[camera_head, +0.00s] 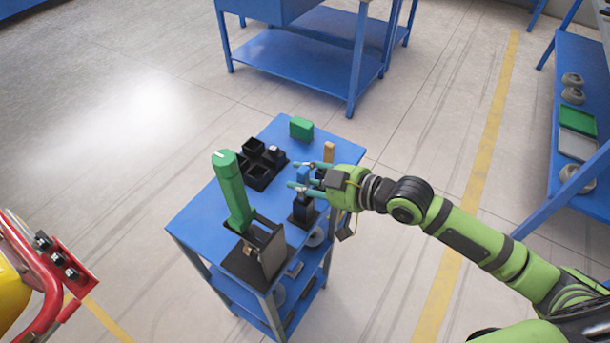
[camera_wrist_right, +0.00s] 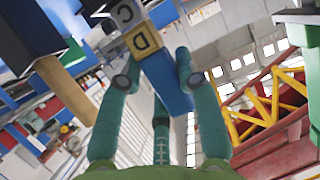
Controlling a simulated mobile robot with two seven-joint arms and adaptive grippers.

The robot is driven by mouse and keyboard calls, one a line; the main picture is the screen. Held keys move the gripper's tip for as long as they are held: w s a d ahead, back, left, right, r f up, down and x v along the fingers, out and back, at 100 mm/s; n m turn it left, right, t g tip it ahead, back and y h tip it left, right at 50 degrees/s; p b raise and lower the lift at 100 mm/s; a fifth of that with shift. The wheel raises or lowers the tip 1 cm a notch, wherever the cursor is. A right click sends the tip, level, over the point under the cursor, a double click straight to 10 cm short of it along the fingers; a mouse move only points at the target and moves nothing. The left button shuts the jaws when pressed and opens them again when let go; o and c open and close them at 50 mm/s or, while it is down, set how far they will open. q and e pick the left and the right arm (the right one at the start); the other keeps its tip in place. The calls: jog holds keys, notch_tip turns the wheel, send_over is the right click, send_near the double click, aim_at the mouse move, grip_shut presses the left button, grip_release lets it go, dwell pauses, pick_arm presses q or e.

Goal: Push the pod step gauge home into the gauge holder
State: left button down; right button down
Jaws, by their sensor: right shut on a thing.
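The pod step gauge (camera_head: 303,173) shows as a small blue piece between the fingers of my right gripper (camera_head: 300,177), above the right side of the blue table. In the right wrist view my gripper (camera_wrist_right: 157,80) is shut on the blue gauge (camera_wrist_right: 170,88); its steps have a yellow face marked D and a paler one marked C. A dark upright block with a black base, seemingly the gauge holder (camera_head: 303,214), stands just below the gripper. The fingers partly cover the gauge, and I cannot tell how deep it sits. My left gripper is out of view.
On the blue table (camera_head: 205,220) stand a tall green handled tool (camera_head: 232,190) in a black box (camera_head: 266,262), a black compartment tray (camera_head: 262,175), a green block (camera_head: 301,128) and a tan block (camera_head: 328,150). A red frame (camera_head: 60,270) is at left.

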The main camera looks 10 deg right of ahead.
jog(key=shift+f+b, duration=0.75)
jog(key=shift+f, duration=0.4)
grip_release()
dwell(0.5)
jog(key=p+v, duration=0.3)
jog(key=v, duration=0.4)
dwell(0.5)
dwell(0.7)
